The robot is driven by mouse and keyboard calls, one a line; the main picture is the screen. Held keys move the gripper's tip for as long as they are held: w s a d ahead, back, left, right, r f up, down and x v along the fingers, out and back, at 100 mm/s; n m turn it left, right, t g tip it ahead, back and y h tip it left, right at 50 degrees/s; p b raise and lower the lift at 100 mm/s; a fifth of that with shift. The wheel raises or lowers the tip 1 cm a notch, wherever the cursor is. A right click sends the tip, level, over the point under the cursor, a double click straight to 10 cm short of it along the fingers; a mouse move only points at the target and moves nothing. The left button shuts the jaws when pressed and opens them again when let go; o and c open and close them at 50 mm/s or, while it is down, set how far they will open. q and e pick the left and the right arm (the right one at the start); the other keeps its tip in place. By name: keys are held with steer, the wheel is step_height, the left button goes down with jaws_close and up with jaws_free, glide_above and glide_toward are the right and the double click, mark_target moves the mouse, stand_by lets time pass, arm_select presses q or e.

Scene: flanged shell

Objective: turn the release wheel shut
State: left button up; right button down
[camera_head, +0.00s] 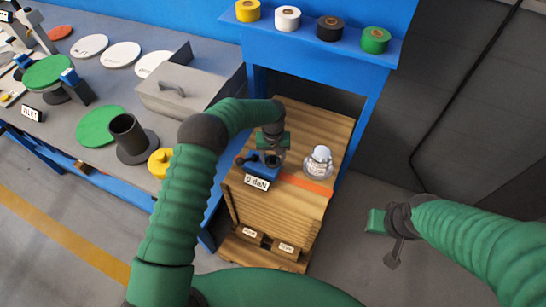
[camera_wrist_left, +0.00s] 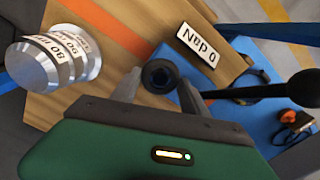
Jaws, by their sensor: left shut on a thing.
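A blue device (camera_head: 262,163) with a white label reading "0 daN" (camera_head: 257,182) sits on the wooden crate. In the left wrist view a small dark round knob (camera_wrist_left: 160,75), apparently the release wheel, stands on the blue device, with the same label (camera_wrist_left: 198,47) beside it. My left gripper (camera_head: 271,152) is over the device from above. In the wrist view its two grey fingers (camera_wrist_left: 160,88) are on either side of the knob and shut on it. In the head view the gripper hides the knob. My right gripper (camera_head: 378,221) hangs empty over the floor; its jaws are unclear.
A silver cylinder (camera_head: 318,162) with printed labels stands on the wooden crate (camera_head: 275,222), right of the device; it shows in the wrist view (camera_wrist_left: 55,60). Left is a workbench (camera_head: 75,105) with a grey lidded box (camera_head: 180,90). Tape rolls line a blue shelf (camera_head: 310,42).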

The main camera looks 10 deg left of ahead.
mark_target(273, 160)
arm_select(q)
steer(key=shift+m, duration=0.8)
steer(key=o, duration=1.4)
step_height(273, 160, up, 17)
steer(key=shift+w+f, duration=0.1)
